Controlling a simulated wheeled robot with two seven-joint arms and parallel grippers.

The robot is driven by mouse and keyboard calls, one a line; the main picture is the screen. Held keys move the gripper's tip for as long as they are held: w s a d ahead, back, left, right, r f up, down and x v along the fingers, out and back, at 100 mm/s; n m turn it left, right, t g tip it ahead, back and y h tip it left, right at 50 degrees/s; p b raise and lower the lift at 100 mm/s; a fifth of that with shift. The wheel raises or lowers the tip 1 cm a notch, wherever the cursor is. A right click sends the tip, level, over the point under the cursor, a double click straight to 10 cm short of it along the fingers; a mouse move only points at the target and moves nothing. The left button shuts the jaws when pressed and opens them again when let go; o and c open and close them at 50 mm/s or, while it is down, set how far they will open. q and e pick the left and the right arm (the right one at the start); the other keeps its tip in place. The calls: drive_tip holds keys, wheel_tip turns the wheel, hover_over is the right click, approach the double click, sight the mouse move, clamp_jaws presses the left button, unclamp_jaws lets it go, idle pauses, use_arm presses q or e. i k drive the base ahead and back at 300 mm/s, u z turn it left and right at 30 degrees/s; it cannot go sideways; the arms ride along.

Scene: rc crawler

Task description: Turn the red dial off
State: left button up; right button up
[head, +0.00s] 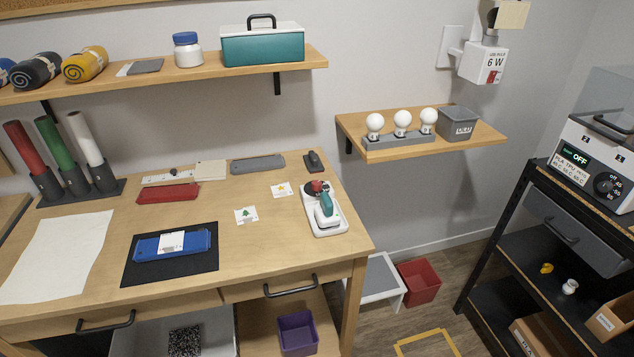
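No part is clearly a red dial. A white device (326,222) with a teal part lies at the right of the desk and has a small round red and black part (317,187) at its far end; I cannot tell if that is a dial. A grey-and-white machine (586,150) on the right rack has a black dial (606,184), with temperature marks around it, and a display (574,154) reading "OFF". A white wall box (484,62) marked "6 W" has a small red patch (493,76). Neither gripper is in view.
The desk (270,240) also holds a blue case (172,243) on a black mat, a white sheet (55,255) and upright coloured tubes (55,143). A small wall shelf (420,140) carries bulbs and a grey bin. A red bin (419,283) stands on the floor between desk and rack.

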sight(316, 184)
drive_tip(key=z, duration=1.5)
drive_tip(key=i, duration=1.6)
drive_tip(key=u, duration=2.5)
